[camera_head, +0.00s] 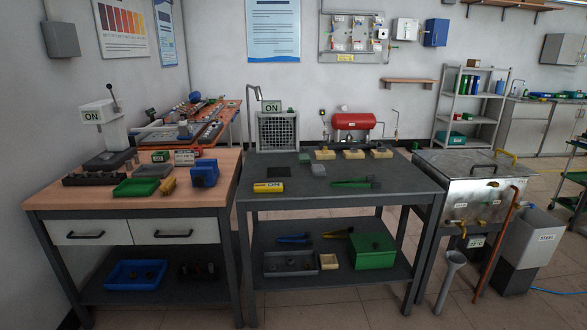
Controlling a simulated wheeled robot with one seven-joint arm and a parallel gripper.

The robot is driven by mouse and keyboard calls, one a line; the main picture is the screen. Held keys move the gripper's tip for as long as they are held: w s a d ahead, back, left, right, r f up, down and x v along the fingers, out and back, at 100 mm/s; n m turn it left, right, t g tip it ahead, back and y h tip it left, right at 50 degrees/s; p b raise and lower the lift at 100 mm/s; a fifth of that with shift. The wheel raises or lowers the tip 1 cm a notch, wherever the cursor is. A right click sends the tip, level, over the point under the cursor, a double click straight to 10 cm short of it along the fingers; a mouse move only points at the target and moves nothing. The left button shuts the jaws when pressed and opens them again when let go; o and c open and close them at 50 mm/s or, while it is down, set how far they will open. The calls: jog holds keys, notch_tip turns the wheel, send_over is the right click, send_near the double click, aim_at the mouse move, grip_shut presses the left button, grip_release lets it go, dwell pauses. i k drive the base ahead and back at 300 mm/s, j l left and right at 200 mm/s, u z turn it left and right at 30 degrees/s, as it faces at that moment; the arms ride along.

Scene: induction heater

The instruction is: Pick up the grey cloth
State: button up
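I cannot pick out the grey cloth for certain. A small light-grey piece (319,170) lies on the middle of the dark workbench (305,203), behind its front edge. A darker grey square patch (278,172) lies to its left on the same top. Both are too small to tell whether they are cloth. My gripper and arm are not in view.
A yellow device (269,187) and a green-handled tool (352,183) lie on the dark workbench. Several yellowish blocks stand behind. A wooden bench (75,198) stands left, and a metal tank (475,185) right. Floor in front is partly clear.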

aim_at(318, 170)
jog(key=i, duration=0.95)
jog(key=i+l+u, duration=0.1)
jog(key=i, duration=0.8)
jog(key=i+l+u, duration=0.1)
jog(key=i+u, duration=0.25)
jog(key=i, duration=0.15)
jog(key=i+l+u, duration=0.35)
jog(key=i, duration=0.15)
jog(key=i+l+u, duration=0.3)
jog(key=i, duration=0.15)
